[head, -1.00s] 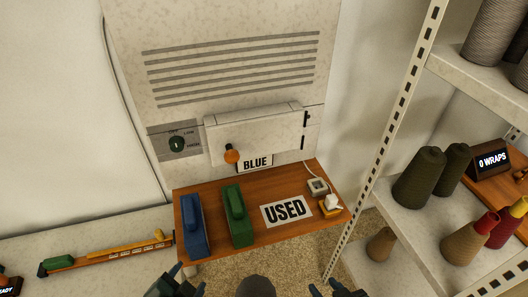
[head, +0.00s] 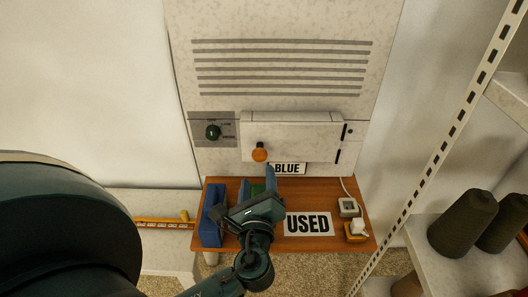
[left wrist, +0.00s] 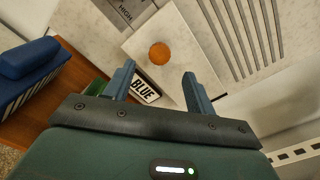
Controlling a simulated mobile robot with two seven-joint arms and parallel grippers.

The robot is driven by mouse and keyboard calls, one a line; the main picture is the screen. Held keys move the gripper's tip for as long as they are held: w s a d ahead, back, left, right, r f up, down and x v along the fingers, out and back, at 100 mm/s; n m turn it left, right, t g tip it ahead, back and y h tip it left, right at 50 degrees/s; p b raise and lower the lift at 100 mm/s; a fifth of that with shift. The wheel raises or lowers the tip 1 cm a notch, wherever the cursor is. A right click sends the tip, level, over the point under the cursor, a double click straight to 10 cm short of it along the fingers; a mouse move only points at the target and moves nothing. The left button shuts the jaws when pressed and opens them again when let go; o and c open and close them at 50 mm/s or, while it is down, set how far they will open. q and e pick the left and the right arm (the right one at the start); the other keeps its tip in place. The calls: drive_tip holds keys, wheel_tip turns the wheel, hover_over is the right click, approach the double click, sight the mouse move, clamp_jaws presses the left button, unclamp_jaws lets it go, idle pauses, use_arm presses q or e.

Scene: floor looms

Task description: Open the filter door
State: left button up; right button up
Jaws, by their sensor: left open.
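The filter door (head: 310,140) is a pale flap on the front of the wall unit, and it looks shut. Its round orange knob (head: 260,152) sits at the lower left of the door; the knob also shows in the left wrist view (left wrist: 159,54). My left gripper (head: 262,180) is below the knob, over the shelf, and points up toward the door. In the left wrist view its two fingers (left wrist: 160,82) are apart and empty, with the knob beyond the tips and between them. My right gripper is not in view.
A wooden shelf (head: 335,250) below holds a blue block (head: 212,215), a partly hidden green block, a USED label (head: 308,224) and small plugs (head: 355,230). A dial (head: 213,131) is left of the door. A metal rack (head: 440,160) with cones stands at right.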

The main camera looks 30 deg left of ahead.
sight(259, 157)
use_arm(q)
drive_tip(key=p+x, duration=0.1)
drive_tip(key=x, duration=0.9)
drive_tip(key=shift+d, duration=0.1)
clamp_jaws()
